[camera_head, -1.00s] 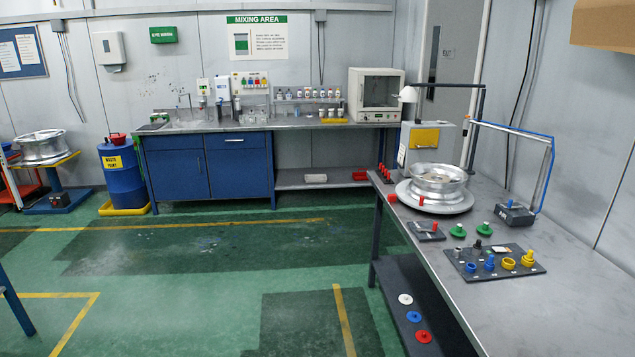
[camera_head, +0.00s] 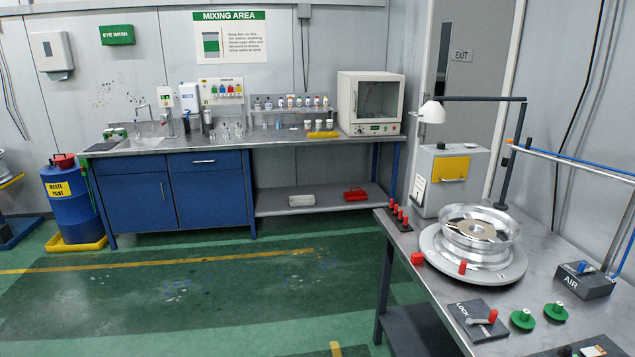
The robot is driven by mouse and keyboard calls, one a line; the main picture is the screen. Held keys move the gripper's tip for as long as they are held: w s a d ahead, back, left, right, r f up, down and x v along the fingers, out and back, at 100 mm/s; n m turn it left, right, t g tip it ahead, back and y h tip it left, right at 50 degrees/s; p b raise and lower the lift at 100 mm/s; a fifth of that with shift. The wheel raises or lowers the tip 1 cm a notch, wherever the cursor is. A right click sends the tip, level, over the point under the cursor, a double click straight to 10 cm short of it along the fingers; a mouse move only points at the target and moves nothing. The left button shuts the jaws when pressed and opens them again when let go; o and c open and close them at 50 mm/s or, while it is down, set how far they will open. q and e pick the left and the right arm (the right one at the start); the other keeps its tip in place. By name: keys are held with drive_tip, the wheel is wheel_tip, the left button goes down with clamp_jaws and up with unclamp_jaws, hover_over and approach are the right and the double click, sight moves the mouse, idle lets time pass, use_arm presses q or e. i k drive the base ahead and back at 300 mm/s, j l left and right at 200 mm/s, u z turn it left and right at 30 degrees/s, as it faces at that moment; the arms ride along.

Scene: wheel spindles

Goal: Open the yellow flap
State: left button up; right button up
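The yellow flap (camera_head: 451,168) is on the front of a grey box (camera_head: 420,207) at the back of the metal bench on the right. It is a small rectangular panel, and it looks closed, lying against the box front. A white sheet is fixed to the box below and left of it. Neither of my grippers shows in the head view.
A silver wheel (camera_head: 476,240) on a round turntable stands in front of the box on the bench (camera_head: 400,262). Red pegs (camera_head: 399,217), a lock lever plate (camera_head: 480,321), green knobs (camera_head: 523,319) and an air block (camera_head: 581,281) surround it. Green floor left of the bench is clear.

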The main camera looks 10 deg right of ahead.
sight(446, 169)
drive_tip(key=i+z, duration=0.4)
drive_tip(key=i+j+z, duration=0.25)
drive_tip(key=i+z, duration=0.2)
drive_tip(key=i+j+z, duration=0.4)
drive_tip(key=i+l, duration=0.05)
